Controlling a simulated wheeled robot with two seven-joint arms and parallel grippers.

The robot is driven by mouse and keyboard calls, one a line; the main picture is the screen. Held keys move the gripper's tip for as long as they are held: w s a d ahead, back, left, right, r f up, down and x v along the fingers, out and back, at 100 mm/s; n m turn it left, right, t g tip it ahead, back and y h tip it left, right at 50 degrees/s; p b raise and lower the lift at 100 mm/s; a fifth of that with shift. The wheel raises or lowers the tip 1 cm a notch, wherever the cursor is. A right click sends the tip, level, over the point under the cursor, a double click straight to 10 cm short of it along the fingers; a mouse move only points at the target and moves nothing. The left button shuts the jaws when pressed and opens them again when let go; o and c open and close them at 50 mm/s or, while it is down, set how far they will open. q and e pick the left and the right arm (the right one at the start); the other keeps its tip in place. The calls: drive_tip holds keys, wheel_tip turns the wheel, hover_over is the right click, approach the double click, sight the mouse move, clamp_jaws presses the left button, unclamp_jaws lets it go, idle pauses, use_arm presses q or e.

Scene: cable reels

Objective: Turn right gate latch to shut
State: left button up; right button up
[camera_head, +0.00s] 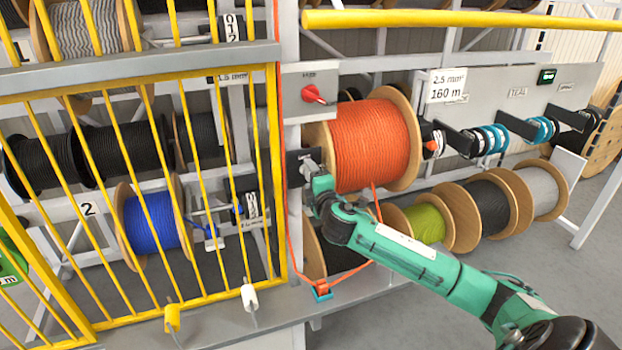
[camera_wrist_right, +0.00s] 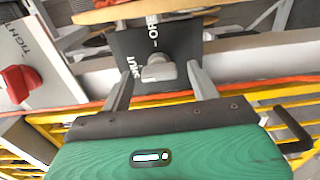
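The gate latch is a dark plate (camera_wrist_right: 184,45) with the words OPEN and SHUT and a small grey knob (camera_wrist_right: 158,68) in its middle. In the head view the plate (camera_head: 293,160) is on the post beside the yellow gate (camera_head: 273,150), partly hidden by my gripper. My right gripper (camera_wrist_right: 160,85) is in front of the plate, its two fingers apart on either side of the knob. I cannot tell whether they touch it. It also shows in the head view (camera_head: 308,168). My left gripper is not in view.
A red knob (camera_head: 313,94) sits on a grey panel above the latch; the wrist view shows it on a panel marked TIGHT. A big orange cable reel (camera_head: 370,145) is just right of my gripper. An orange cable (camera_head: 285,210) runs down beside the gate edge.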

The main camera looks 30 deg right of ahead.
drive_tip(key=b+v, duration=0.5)
drive_tip(key=v, duration=0.8)
drive_tip(key=shift+s+a, duration=0.15)
drive_tip(key=shift+s, duration=0.2)
